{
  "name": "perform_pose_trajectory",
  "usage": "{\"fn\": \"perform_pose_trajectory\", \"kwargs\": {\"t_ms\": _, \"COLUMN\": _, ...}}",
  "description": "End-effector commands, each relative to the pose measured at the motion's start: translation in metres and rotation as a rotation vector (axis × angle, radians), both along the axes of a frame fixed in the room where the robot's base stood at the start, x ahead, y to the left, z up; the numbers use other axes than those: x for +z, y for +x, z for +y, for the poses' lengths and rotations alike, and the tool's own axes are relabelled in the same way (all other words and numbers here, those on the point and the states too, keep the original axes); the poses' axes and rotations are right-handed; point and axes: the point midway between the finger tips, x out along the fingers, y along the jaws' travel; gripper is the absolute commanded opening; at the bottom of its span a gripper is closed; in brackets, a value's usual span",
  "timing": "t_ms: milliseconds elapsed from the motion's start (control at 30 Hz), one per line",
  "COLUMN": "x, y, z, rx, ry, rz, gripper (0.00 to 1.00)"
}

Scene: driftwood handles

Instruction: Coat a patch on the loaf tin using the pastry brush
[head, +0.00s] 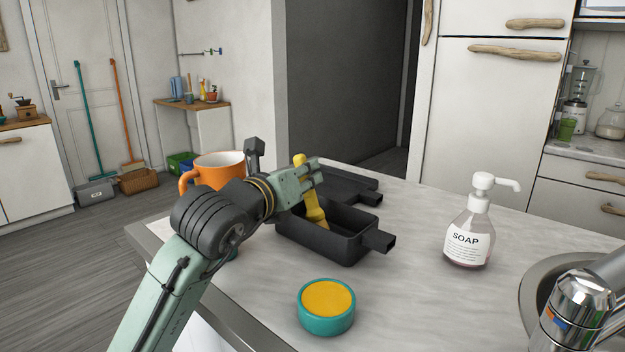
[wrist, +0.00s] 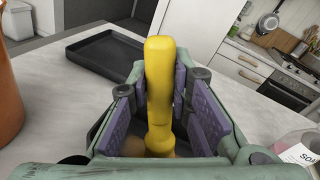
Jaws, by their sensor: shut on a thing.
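My gripper (head: 308,176) is over the black loaf tin (head: 345,247) and shut on the yellow pastry brush (head: 312,205). The brush is held tilted, and its lower end reaches down into the tin's opening. I cannot tell whether its tip touches the tin. In the wrist view the brush's yellow handle (wrist: 160,85) stands between the purple finger pads. The tin sits on the counter with a handle tab pointing right. A teal round pot (head: 326,318) with a yellow-orange top stands in front of the tin.
A black flat tray (head: 350,186) lies behind the tin. A large orange mug (head: 218,168) stands left, partly behind my arm. A soap bottle (head: 469,235) and the sink tap (head: 580,310) are to the right. The counter between pot and soap is clear.

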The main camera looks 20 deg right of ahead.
Motion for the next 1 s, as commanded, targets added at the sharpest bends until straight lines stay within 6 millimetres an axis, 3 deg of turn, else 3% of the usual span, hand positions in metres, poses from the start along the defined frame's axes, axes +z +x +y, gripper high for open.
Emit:
{"fn": "perform_pose_trajectory", "kwargs": {"t_ms": 600, "x": 0.001, "y": 0.031, "z": 0.021, "rx": 0.0, "ry": -0.003, "rz": -0.002, "gripper": 0.0}}
{"fn": "perform_pose_trajectory", "kwargs": {"t_ms": 1000, "x": 0.006, "y": 0.031, "z": 0.021, "rx": 0.0, "ry": -0.001, "rz": -0.003, "gripper": 0.0}}
